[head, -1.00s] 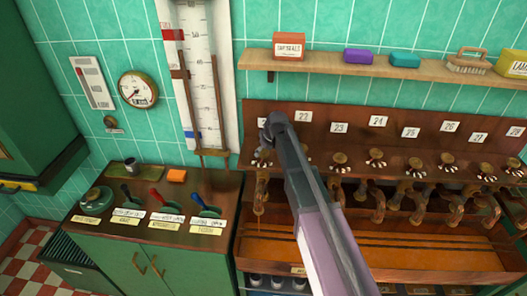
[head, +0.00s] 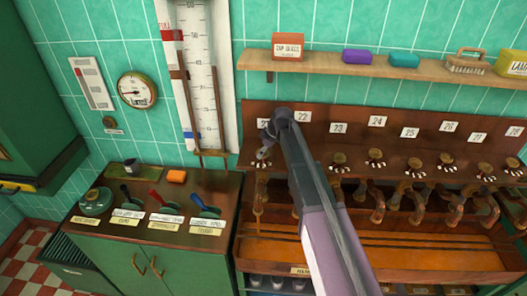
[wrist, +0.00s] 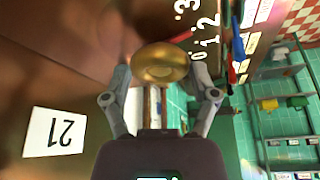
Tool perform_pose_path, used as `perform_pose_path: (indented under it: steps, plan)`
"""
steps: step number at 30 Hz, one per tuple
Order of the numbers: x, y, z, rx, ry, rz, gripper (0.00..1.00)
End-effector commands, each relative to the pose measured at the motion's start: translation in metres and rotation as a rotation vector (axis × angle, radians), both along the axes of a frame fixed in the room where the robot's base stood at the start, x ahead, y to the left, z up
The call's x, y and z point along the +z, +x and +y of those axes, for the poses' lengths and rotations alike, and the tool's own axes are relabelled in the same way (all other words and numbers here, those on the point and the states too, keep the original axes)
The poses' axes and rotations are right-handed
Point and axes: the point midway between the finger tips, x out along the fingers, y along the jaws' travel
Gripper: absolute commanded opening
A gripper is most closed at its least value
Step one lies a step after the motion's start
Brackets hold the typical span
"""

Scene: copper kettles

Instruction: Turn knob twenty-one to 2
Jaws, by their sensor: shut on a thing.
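Knob twenty-one (wrist: 160,63) is a round brass knob in the middle of the wrist view. The fingers of my gripper (wrist: 161,82) stand on either side of it and are shut on it. The upside-down card 21 (wrist: 55,132) is at the left. White scale marks 0, 1, 2 and 3 (wrist: 208,35) curve past the right of the knob. A thin red mark shows near the 1, partly behind the knob; its exact reading is unclear. In the head view my gripper (head: 264,146) is at the left end of the tap board, and my arm partly covers that spot.
More numbered taps (head: 376,158) run along the board to the right, close to my arm. A shelf (head: 370,62) with boxes and a brush is above. A green cabinet (head: 165,250) with coloured levers stands at the left.

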Motion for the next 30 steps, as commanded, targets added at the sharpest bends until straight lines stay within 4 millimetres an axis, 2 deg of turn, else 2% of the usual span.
perform_pose_path:
  steps: [4,5,7,23,30]
  plan:
    - [-0.0005,-0.0013,0.0003,0.002,-0.002,0.002,0.28]
    - [-0.0005,-0.0013,0.0003,0.002,-0.002,0.002,0.79]
    - [-0.0005,-0.0013,0.0003,0.001,-0.002,0.001,0.99]
    - [-0.0001,-0.0007,0.0002,-0.005,-0.001,0.000,1.00]
    - [-0.0001,-0.0013,0.0004,-0.062,-0.001,-0.001,1.00]
